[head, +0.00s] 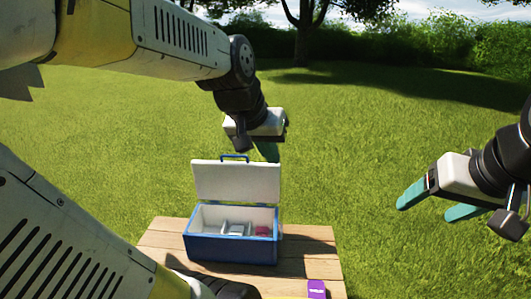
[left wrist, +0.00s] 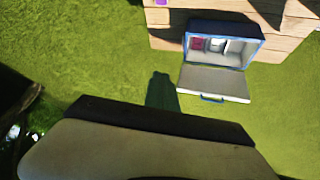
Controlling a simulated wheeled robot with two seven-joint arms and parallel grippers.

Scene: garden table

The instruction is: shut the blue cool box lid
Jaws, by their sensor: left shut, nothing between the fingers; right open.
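The blue cool box (head: 230,249) stands on the wooden table with its white inside showing. Its lid (head: 236,182) is open and stands up at the back, with a blue handle on its top edge. In the left wrist view the lid (left wrist: 214,82) and the box (left wrist: 225,30) show from behind and above. My left gripper (head: 268,152) is shut and empty, above and behind the lid's upper right edge, apart from it. Its teal fingers also show in the left wrist view (left wrist: 161,92). My right gripper (head: 428,202) is open and empty, in the air to the right of the table.
Inside the box lie a pale item (head: 237,229) and a pinkish-red item (head: 262,231). A purple item (head: 317,289) is at the front right of the wooden table (head: 308,246). Open grass lies behind and beside the table.

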